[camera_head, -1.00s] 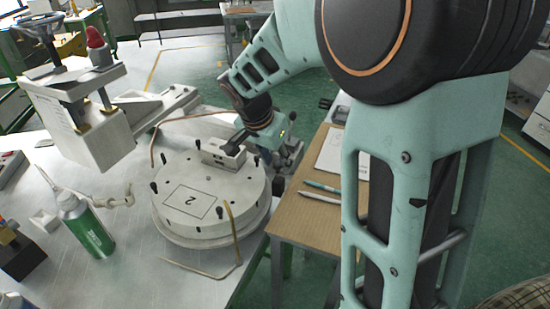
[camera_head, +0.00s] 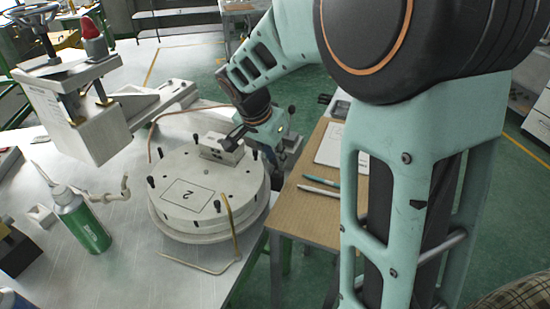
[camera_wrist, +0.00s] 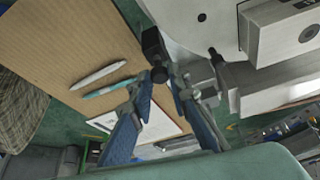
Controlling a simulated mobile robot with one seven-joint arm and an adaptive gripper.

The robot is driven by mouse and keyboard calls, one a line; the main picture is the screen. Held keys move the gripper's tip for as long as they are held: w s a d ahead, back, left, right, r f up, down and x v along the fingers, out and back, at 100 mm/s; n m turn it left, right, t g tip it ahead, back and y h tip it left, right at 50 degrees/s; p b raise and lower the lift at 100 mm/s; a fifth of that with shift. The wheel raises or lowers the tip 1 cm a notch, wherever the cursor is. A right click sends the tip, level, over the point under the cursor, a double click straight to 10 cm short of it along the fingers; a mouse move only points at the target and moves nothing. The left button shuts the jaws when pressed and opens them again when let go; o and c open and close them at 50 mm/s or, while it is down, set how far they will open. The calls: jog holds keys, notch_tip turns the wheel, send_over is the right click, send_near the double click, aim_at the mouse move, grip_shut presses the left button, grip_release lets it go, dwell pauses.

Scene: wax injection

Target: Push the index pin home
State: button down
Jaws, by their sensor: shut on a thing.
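In the wrist view my gripper (camera_wrist: 162,85) has its two blue-padded fingers closed in around a small black knob-like piece (camera_wrist: 153,48), which looks like the index pin's head. The pin's shaft and its hole are hidden, so I cannot tell how deep it sits. The round white die plate (camera_wrist: 190,15) marked "2" lies just beyond the fingertips, and it also shows in the head view (camera_head: 186,217). In the head view my gripper is at the plate's right side, with its fingertips mostly hidden.
A grey block (camera_head: 222,149) sits on the plate, with several black pegs around it. A brown side table (camera_head: 285,222) with pens stands at the right.

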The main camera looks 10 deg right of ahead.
jog(key=shift+f, duration=0.45)
jog(key=shift+s, duration=0.15)
jog(key=c, duration=1.8)
grip_release()
jog(key=shift+r, duration=0.1)
jog(key=v, duration=1.2)
